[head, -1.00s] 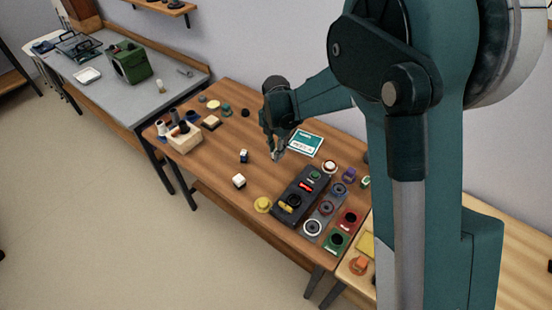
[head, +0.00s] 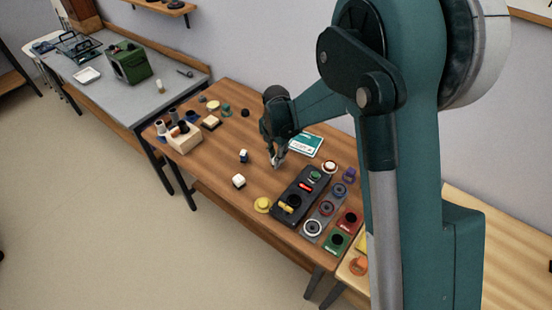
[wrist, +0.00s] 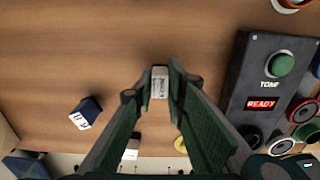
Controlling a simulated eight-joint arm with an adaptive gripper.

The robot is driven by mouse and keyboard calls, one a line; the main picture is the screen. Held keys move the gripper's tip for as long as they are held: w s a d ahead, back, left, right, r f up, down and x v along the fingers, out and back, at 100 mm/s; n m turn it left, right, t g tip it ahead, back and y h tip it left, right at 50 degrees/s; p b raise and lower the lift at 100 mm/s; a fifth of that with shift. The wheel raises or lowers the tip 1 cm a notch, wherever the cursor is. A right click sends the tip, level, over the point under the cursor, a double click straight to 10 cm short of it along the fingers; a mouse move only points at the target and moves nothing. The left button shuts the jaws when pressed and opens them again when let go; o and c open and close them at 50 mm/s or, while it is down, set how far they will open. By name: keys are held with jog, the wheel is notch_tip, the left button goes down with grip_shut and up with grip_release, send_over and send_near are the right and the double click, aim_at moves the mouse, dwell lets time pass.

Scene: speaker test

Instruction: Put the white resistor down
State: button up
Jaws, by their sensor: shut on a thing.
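The white resistor (wrist: 159,84) is a small pale block between my fingertips in the wrist view. My gripper (wrist: 160,88) is shut on it, one finger on each side. In the head view my gripper (head: 276,163) points down over the brown table (head: 217,148), left of the black tester. The resistor is too small there to make out clearly. I cannot tell whether it touches the table. The black tester (wrist: 239,94) has a green button (wrist: 280,64) and a red display (wrist: 263,104) reading READY.
A yellow round piece (head: 263,205) lies near the front edge. A teal and white card (head: 306,145) lies behind the tester. Bare wood surrounds my gripper.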

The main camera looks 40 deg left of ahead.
jog(key=shift+f, duration=0.15)
jog(key=o, duration=0.9)
notch_tip(320, 180, up, 12)
jog(key=p, duration=0.1)
jog(key=shift+r, duration=0.2)
dwell(0.5)
dwell(0.4)
